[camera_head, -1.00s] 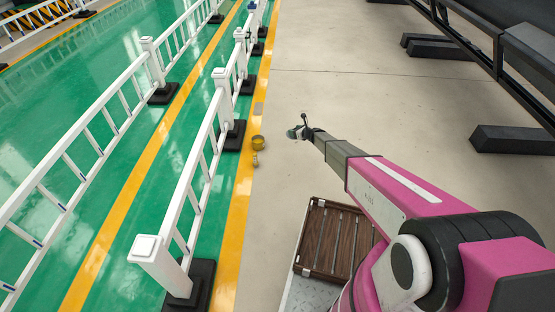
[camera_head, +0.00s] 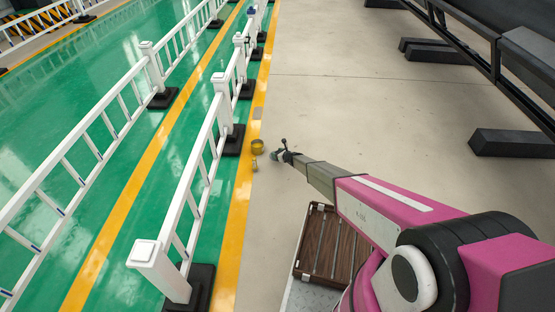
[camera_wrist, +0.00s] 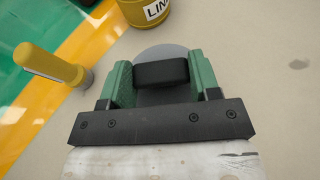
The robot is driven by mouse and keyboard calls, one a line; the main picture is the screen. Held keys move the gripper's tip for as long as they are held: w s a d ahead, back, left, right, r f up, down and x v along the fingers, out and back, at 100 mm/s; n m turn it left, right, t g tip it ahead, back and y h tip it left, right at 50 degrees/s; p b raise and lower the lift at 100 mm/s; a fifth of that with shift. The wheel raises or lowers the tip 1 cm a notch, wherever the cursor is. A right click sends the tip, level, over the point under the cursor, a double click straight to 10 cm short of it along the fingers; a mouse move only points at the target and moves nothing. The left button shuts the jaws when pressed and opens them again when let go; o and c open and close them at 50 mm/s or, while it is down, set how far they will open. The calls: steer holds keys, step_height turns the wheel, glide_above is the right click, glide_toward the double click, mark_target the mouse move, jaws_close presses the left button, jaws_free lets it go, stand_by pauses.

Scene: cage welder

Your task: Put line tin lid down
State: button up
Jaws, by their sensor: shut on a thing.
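In the wrist view my gripper (camera_wrist: 160,80) has its green fingers shut on the black handle of the tin lid (camera_wrist: 161,72), a grey round disc partly hidden by the handle and fingers. In the head view my gripper (camera_head: 280,155) is low over the pale floor, with the lid at its tip too small to make out well. I cannot tell whether the lid touches the floor.
A yellow-handled tool (camera_wrist: 50,67) stands left of the lid, by the yellow floor line. It also shows in the head view (camera_head: 255,165). White railings (camera_head: 200,170) run along the left. A slatted wooden crate (camera_head: 320,250) is below my arm.

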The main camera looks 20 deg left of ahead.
steer(key=shift+f, duration=2.1)
steer(key=shift+f, duration=0.15)
steer(key=o, duration=1)
